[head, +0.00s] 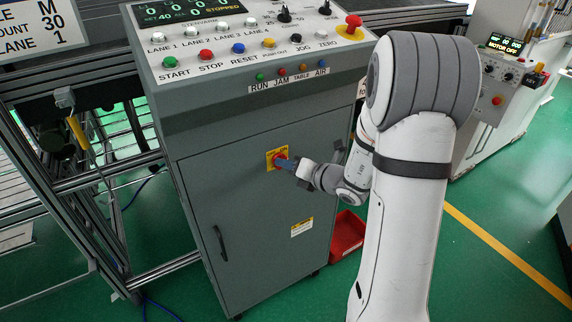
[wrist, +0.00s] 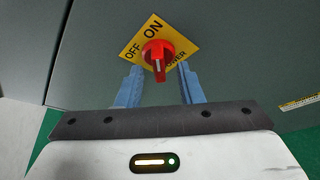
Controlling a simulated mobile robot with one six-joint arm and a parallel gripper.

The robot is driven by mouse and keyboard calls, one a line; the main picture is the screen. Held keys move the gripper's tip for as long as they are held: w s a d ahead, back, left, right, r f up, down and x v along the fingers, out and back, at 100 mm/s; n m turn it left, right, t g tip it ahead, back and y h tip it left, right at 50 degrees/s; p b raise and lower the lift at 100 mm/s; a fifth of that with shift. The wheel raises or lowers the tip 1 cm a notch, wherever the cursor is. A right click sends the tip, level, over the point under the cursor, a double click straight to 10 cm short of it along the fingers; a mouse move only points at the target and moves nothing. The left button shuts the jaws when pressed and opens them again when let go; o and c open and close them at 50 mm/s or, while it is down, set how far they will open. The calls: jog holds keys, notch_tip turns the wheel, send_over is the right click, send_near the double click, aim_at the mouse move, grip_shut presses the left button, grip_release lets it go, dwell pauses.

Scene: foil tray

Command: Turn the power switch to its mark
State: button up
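The power switch is a red rotary knob (wrist: 157,55) on a yellow plate (wrist: 178,37) marked OFF and ON, on the grey cabinet door. A pale line on the knob shows in the wrist view; which end is its pointer I cannot tell. In the head view the yellow plate (head: 270,158) shows with the knob mostly hidden by my gripper (head: 283,162). My gripper, with blue fingers (wrist: 158,78), is open. Its fingers stand to the left and right of the knob's lower part, with gaps visible; I see no contact.
The grey cabinet (head: 235,205) has a black door handle (head: 220,243) at left and a top panel of buttons with a red emergency stop (head: 353,22). A red bin (head: 347,235) stands on the floor to the right. A conveyor frame (head: 60,190) stands at left.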

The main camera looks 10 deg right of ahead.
jog(key=shift+x, duration=0.9)
jog(key=shift+c, duration=0.4)
grip_shut()
